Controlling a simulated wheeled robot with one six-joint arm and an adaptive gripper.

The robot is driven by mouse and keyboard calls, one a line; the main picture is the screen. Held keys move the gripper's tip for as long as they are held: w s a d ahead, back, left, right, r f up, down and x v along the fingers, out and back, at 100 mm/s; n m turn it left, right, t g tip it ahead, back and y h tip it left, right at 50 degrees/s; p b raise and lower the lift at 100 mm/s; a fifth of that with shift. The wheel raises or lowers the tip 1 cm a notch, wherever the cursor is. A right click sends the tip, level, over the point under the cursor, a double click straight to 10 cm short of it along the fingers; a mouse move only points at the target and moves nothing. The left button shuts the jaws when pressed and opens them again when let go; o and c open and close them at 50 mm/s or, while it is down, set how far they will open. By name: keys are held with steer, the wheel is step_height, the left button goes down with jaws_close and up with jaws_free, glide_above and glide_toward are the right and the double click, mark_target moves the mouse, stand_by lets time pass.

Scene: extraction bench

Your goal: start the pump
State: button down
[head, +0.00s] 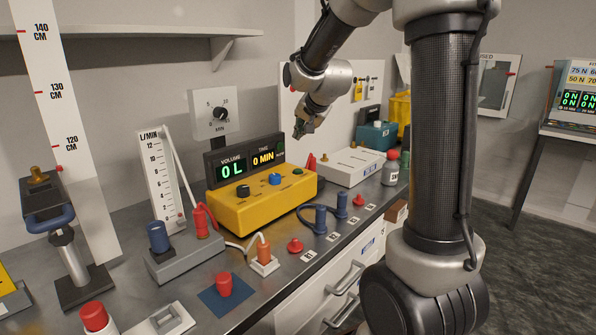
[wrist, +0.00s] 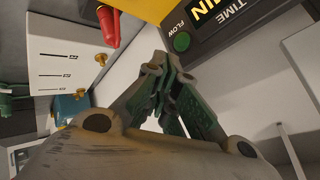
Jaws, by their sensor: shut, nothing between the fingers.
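The yellow pump box (head: 262,200) stands on the bench in the head view. On its top are a black knob (head: 243,191), a blue knob (head: 275,179) and a small green button (head: 297,171). A dark display (head: 247,160) behind it reads "0 L" under VOLUME and "0 MIN" under TIME. My gripper (head: 302,131) is shut and empty, above and to the right of the display, apart from it. In the wrist view my gripper's fingertips (wrist: 166,65) meet close to the dark display housing, near a dark green round light (wrist: 182,42) labelled FLOW; I cannot tell the gap.
A flow gauge (head: 160,180) on a grey base stands left of the box. Red plugs (head: 224,284), an orange plug (head: 263,249) and blue connectors (head: 321,219) crowd the front. A white box (head: 350,166) and a bottle (head: 391,168) stand to the right.

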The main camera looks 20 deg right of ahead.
steer(key=shift+f, duration=4.25)
steer(key=shift+f, duration=0.4)
steer(key=shift+f, duration=0.4)
steer(key=shift+r, duration=0.85)
steer(key=shift+r, duration=2.5)
